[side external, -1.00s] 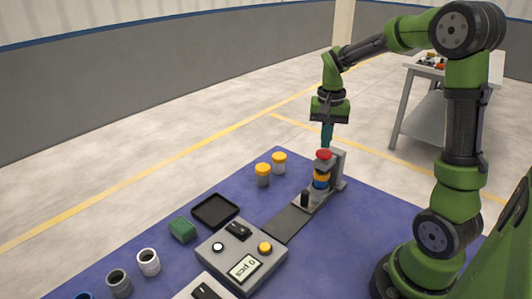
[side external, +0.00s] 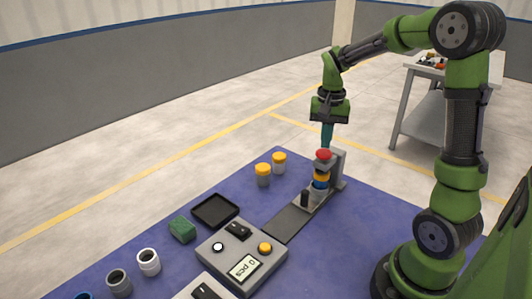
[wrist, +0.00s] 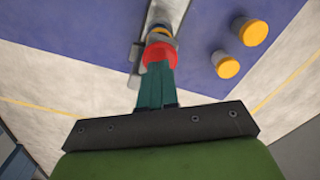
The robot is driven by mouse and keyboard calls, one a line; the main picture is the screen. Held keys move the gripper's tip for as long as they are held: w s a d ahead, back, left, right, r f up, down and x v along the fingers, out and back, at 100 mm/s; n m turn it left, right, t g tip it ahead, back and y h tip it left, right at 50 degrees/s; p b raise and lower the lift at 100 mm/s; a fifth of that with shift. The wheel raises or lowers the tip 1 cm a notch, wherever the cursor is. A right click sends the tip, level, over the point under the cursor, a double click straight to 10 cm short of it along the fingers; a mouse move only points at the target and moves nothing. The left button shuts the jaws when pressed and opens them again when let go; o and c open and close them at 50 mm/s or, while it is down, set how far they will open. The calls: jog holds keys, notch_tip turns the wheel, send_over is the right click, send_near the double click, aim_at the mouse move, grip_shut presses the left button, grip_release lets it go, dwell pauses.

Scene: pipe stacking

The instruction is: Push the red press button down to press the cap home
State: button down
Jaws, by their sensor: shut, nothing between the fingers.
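The red press button (side external: 323,155) tops the grey press stand (side external: 338,168) at the far end of the mat; it also shows in the wrist view (wrist: 160,54). Beneath it are a yellow-orange cap (side external: 321,177) and a blue pipe part (side external: 320,185). I cannot tell whether the cap is fully seated. My gripper (side external: 326,147) points straight down with its teal fingers shut and empty. The fingertips are right over the red button, touching it or just above it; I cannot tell which. In the wrist view the fingertips (wrist: 158,66) overlap the button's near edge.
Two yellow-capped pieces (side external: 263,174) (side external: 279,162) stand left of the press. A grey track (side external: 287,224) runs to a control box (side external: 242,255) with a display.

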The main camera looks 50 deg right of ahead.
aim_at(324, 152)
jog(key=shift+f, duration=1.65)
dwell(0.4)
jog(key=shift+r, duration=3.6)
jog(key=shift+w+f, duration=0.1)
jog(key=shift+f, duration=0.2)
jog(key=s+a+r+n+t+y, duration=0.1)
jog(key=s+a+r+n+t, duration=0.1)
jog(key=a, duration=0.7)
jog(key=s+a+r+n+t+y, duration=0.1)
jog(key=s+a+n+t, duration=0.4)
jog(key=a, duration=0.5)
jog(key=s+r+n, duration=0.1)
jog(key=s, duration=0.1)
jog(key=shift+s+a+r, duration=0.15)
jog(key=shift+s+r, duration=0.15)
jog(key=shift+r, duration=0.1)
